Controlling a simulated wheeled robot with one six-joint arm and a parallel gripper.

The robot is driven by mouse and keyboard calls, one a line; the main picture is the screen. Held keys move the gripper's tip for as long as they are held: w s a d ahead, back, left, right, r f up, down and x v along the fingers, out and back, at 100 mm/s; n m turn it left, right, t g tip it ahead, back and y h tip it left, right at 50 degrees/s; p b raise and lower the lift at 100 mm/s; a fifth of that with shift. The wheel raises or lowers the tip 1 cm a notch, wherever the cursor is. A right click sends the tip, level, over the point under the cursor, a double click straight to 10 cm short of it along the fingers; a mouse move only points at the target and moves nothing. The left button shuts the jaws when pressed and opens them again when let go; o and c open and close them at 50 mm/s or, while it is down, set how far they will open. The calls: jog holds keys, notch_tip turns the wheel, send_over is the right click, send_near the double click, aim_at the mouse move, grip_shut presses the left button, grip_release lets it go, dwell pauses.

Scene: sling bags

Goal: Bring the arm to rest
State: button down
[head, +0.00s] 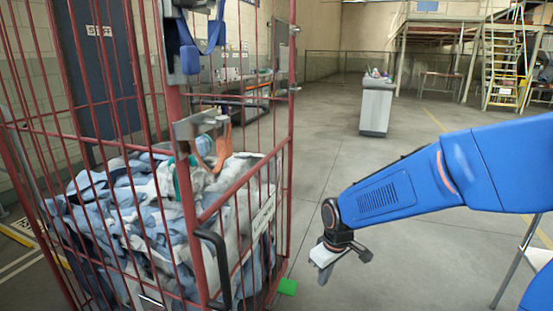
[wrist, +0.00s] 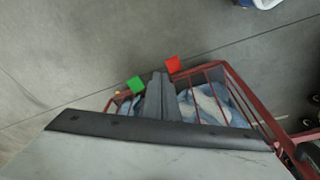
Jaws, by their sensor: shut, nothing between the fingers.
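My blue arm (head: 400,190) reaches in from the right in the head view, with its forearm sloping down to the left. My gripper (head: 325,270) hangs at its end over open floor, to the right of the red cage. In the wrist view my gripper (wrist: 160,76) has its grey fingers together, with nothing between them. The gripper is apart from the cage in the head view.
The red wire cage (head: 291,180) holds a heap of blue and white cloth (head: 140,200); a blue strap (head: 216,30) hangs on it. A green block (head: 288,287) is near its base. A red block (wrist: 172,64) shows too. A grey bin (head: 375,110) stands behind; floor between is clear.

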jog(key=s+d+r+m+t, duration=0.1)
jog(key=s+d+r+m, duration=0.2)
jog(key=s+d+r, duration=0.3)
jog(key=s+d+r+m+t+h, duration=0.1)
jog(key=s+d+r+m, duration=0.3)
jog(key=s, duration=1.2)
jog(key=d+r+t, duration=0.1)
jog(key=d+r, duration=0.2)
jog(key=d, duration=0.2)
jog(key=shift+d+m, duration=0.15)
jog(key=shift+m, duration=0.15)
